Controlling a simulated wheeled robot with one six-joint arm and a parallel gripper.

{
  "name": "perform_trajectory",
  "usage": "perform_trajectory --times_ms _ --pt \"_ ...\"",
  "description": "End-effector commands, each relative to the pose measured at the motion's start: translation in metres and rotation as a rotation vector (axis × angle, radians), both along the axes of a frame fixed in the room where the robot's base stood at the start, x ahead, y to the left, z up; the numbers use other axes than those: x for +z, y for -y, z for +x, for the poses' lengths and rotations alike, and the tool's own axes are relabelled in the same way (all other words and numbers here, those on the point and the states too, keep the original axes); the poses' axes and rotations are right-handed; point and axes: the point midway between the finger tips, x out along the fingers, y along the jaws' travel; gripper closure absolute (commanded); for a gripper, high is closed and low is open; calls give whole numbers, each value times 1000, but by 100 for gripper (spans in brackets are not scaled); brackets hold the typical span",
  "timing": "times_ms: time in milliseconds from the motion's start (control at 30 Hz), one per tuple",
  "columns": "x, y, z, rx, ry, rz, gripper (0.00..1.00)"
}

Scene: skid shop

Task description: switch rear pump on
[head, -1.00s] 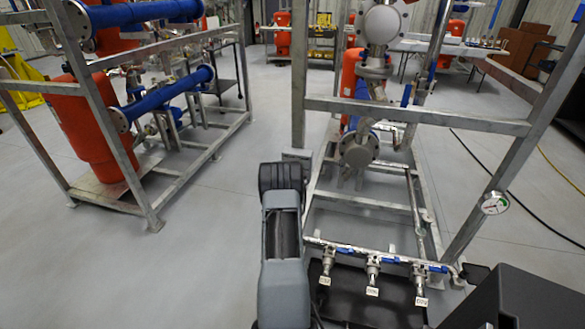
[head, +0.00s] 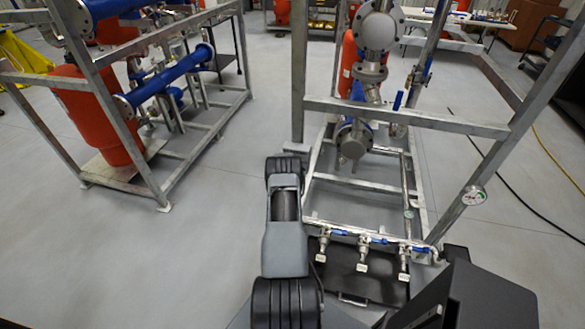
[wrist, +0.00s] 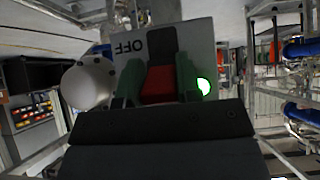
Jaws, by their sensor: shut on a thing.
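In the wrist view a grey switch box (wrist: 200,42) fills the upper middle, with a dark OFF label (wrist: 128,47) and a black slot (wrist: 162,44). A red switch handle (wrist: 158,88) sits at the lower end of the slot. My gripper (wrist: 158,78) has its two green fingers on either side of the red handle and is shut on it. A round green lamp (wrist: 203,86) glows just right of the fingers. In the head view my arm reaches toward the skid, and neither the gripper nor the switch can be made out.
The galvanised skid frame (head: 420,116) stands ahead, with blue-handled valves (head: 363,244) along its low front pipe. Another skid with a red tank (head: 97,118) stands left. Floor between them is clear.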

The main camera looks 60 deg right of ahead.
Motion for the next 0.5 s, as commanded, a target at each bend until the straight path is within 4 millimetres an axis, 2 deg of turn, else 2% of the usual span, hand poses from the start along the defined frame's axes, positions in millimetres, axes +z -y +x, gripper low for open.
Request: perform_trajectory --times_ms 400,433,500 --pt "1 2 -2 -4 -1 -1 92" --pt "1 2 -2 -4 -1 -1 66" --pt "1 2 -2 -4 -1 -1 60"
